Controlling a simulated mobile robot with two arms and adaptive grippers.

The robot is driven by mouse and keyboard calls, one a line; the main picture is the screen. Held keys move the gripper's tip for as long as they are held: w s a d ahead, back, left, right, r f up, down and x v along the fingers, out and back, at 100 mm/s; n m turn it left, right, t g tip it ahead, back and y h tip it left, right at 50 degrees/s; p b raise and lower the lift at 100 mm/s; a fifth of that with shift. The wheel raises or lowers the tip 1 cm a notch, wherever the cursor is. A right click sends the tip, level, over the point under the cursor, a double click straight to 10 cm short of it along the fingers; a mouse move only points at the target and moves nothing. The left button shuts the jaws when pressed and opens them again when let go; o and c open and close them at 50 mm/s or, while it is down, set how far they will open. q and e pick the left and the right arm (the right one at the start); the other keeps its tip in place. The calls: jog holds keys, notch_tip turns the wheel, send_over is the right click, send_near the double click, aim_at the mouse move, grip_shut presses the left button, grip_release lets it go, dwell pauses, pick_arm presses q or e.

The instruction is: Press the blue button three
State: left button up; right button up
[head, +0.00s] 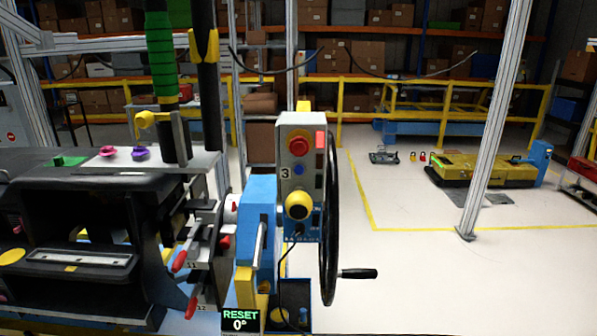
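A grey control box (300,222) stands upright near the middle of the head view, with a dark "3" on its left side. A small blue button (299,170) is on its front, beside the "3". The front of the blue button is uncovered. Whether it is pressed in cannot be told at this size. Neither of my grippers shows in the head view.
A black handwheel (331,215) with a crank handle (358,273) stands just right of the box. A blue housing (257,215) and red-tipped levers (179,261) are to its left. Open floor (420,285) lies at the right.

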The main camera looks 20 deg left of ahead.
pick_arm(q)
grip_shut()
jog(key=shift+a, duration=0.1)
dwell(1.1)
